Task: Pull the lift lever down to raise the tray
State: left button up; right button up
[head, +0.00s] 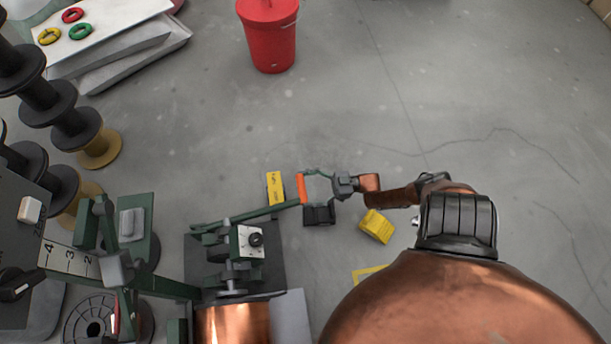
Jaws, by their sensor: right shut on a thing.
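The lift lever (262,212) is a long green bar with an orange grip (302,188) at its right end, on a green stand in the lower middle. The bar runs at a slight slant, its right end higher in the picture. My right gripper (308,187) reaches in from the right, and its thin fingers are shut on the orange grip. A copper spool (232,322) shows at the bottom beside the stand. I cannot tell for sure which flat piece is the lift tray. My left gripper is out of view.
Black spools (73,123) stand at the left, near a panel with a numbered scale (70,260). Yellow blocks (377,226) and a black block (320,215) lie by the lever. A red bin (270,40) stands at the back. The grey floor at right is clear.

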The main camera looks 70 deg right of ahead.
jog(key=shift+s+a+f, duration=0.1)
jog(key=shift+a, duration=0.05)
jog(key=o, duration=1.7)
jog(key=shift+c, duration=0.2)
jog(key=v, duration=1.2)
